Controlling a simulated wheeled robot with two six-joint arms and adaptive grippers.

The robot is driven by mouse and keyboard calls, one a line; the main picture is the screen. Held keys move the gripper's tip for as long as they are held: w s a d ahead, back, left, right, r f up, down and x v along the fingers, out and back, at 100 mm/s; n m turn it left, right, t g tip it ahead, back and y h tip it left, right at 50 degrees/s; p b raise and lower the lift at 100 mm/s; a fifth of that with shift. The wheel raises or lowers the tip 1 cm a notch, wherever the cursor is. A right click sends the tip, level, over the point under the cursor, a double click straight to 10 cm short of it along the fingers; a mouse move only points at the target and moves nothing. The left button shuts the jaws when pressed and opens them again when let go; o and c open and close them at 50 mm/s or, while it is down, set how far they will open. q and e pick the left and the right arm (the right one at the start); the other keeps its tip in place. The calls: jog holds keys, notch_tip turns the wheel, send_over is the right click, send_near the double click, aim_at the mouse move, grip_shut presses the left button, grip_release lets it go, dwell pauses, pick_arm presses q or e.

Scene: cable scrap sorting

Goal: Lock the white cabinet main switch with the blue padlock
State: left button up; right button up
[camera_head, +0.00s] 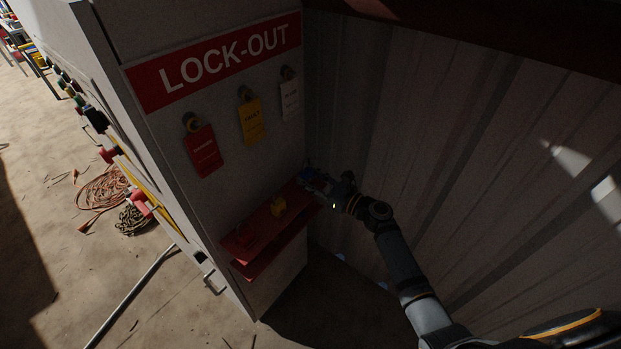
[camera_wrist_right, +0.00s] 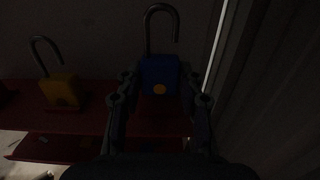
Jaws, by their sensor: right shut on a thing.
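The blue padlock (camera_wrist_right: 159,76) is upright in the right wrist view, its shackle open and pointing up. My right gripper (camera_wrist_right: 157,98) is shut on the padlock's body, with a finger on each side. In the head view the right gripper (camera_head: 318,184) is at the right end of the red shelf, and the blue padlock (camera_head: 308,173) shows as a small dark blue patch. I cannot tell whether the padlock touches the shelf. A pale cabinet (camera_head: 150,130) carries the LOCK-OUT sign; I cannot tell which fitting is the main switch. My left gripper is out of view.
A yellow padlock (camera_head: 278,206) and a red one (camera_head: 243,238) sit on the red shelf (camera_head: 262,226). Red, yellow and white tags hang above on hooks. A corrugated wall (camera_head: 420,120) stands close on the right. Coiled orange cable (camera_head: 103,188) lies on the floor at left.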

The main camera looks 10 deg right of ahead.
jog(key=v, duration=0.8)
jog(key=shift+a, duration=0.1)
dwell(0.5)
jog(key=s+m+t+h, duration=0.1)
jog(key=m+h, duration=0.1)
jog(key=h, duration=0.1)
jog(key=s+r+m+t+h, duration=0.1)
jog(key=m+h, duration=0.2)
jog(key=h, duration=0.1)
jog(key=s+m+t+h, duration=0.1)
jog(key=m+h, duration=0.1)
jog(key=h, duration=0.2)
jog(key=shift+s+a+r+m+t, duration=0.2)
jog(key=shift+s+r+m+t, duration=0.1)
jog(key=shift+s+r+t, duration=0.1)
